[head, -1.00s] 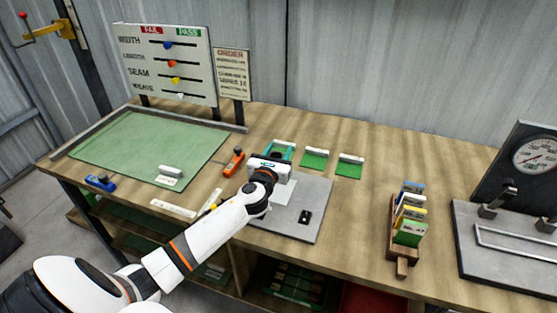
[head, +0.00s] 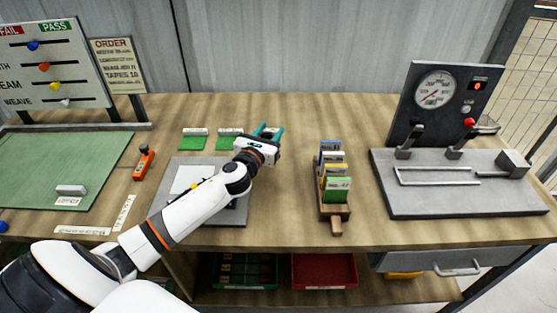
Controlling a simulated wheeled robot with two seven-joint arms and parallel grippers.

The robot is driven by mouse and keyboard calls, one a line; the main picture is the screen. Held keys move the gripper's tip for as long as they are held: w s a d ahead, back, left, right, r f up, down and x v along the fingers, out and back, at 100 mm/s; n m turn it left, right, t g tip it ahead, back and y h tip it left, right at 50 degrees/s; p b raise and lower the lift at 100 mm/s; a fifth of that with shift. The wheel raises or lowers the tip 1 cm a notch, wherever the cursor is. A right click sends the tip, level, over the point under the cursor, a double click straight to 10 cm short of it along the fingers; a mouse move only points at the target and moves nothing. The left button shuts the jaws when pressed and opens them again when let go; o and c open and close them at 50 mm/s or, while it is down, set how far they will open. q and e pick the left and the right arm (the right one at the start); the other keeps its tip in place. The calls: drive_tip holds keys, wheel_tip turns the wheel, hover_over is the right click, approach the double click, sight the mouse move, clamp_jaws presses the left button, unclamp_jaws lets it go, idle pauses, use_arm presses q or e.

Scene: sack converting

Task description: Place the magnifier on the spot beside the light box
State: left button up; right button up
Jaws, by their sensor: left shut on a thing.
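My left gripper (head: 266,143) is shut on a teal-framed thing, which looks like the magnifier (head: 274,131). Its rim shows just past the fingers, at the right end of a row of green swatches; the gripper hides most of it. I cannot tell whether it touches the table. A grey slab with a white panel, which seems to be the light box (head: 183,178), lies left of the gripper, partly hidden under my left forearm. I cannot make out the marked spot beside it. My right gripper is out of view.
Two green swatches (head: 193,139) lie behind the slab. A wooden card rack (head: 334,211) stands to the right, with a gauge machine (head: 455,185) beyond. An orange tool (head: 143,163) and a green mat (head: 60,165) are at left. The bench between gripper and rack is clear.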

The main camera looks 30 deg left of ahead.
use_arm(q)
wheel_tip(320, 180, down, 7)
drive_tip(key=shift+r+b, duration=0.1)
drive_tip(key=shift+b, duration=0.9)
drive_tip(key=o, duration=1)
